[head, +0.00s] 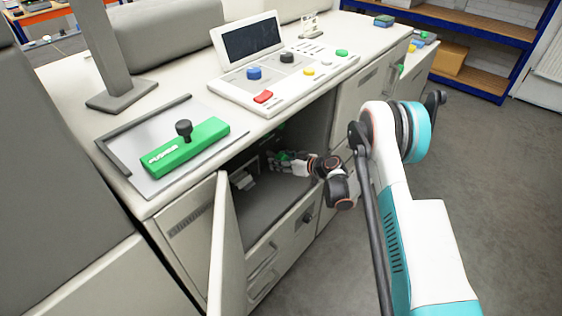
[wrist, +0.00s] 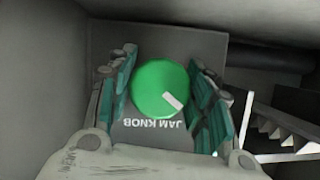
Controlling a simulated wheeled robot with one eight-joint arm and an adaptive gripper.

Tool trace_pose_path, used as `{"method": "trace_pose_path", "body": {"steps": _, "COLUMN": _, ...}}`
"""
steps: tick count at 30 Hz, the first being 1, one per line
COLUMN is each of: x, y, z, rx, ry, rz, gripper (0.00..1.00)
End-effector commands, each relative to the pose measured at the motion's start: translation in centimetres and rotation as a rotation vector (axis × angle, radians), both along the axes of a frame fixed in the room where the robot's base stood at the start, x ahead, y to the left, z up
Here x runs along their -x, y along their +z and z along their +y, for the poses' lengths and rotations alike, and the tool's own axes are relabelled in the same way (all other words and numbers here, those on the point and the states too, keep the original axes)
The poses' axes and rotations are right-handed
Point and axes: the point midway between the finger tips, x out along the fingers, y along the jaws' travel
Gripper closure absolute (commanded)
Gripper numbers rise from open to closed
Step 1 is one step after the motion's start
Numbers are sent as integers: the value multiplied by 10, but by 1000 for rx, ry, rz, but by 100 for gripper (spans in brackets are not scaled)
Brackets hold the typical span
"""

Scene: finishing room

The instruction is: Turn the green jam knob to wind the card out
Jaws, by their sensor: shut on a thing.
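The green jam knob (wrist: 160,90) is round with a white mark at its lower right, in the middle of the wrist view. It sits on a dark plate (wrist: 200,45) lettered JAM KNOB, upside down in this view. The fingers of my gripper (wrist: 163,92) are on the left and right of the knob and shut on it. In the head view my gripper (head: 283,160) reaches into the open cabinet (head: 265,205), and a bit of green shows by its fingers. No card is clearly visible.
The cabinet door (head: 228,250) stands open on the left of my arm. A toothed metal part (wrist: 280,120) is right of the knob. Open floor lies right.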

Motion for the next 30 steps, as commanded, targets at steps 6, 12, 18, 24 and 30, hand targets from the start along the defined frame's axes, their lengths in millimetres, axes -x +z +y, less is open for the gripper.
{"method": "trace_pose_path", "body": {"steps": 6, "x": -1, "y": 0, "z": -1, "rx": -112, "ry": -1, "rz": 144, "gripper": 77}}
{"method": "trace_pose_path", "body": {"steps": 12, "x": 0, "y": 0, "z": 0, "rx": -230, "ry": -1, "rz": 293, "gripper": 77}}
{"method": "trace_pose_path", "body": {"steps": 18, "x": 0, "y": 0, "z": 0, "rx": -348, "ry": -1, "rz": 443, "gripper": 77}}
{"method": "trace_pose_path", "body": {"steps": 24, "x": 1, "y": 1, "z": 1, "rx": -457, "ry": 0, "rz": 584, "gripper": 77}}
{"method": "trace_pose_path", "body": {"steps": 30, "x": 1, "y": 1, "z": 1, "rx": -545, "ry": 0, "rz": 698, "gripper": 77}}
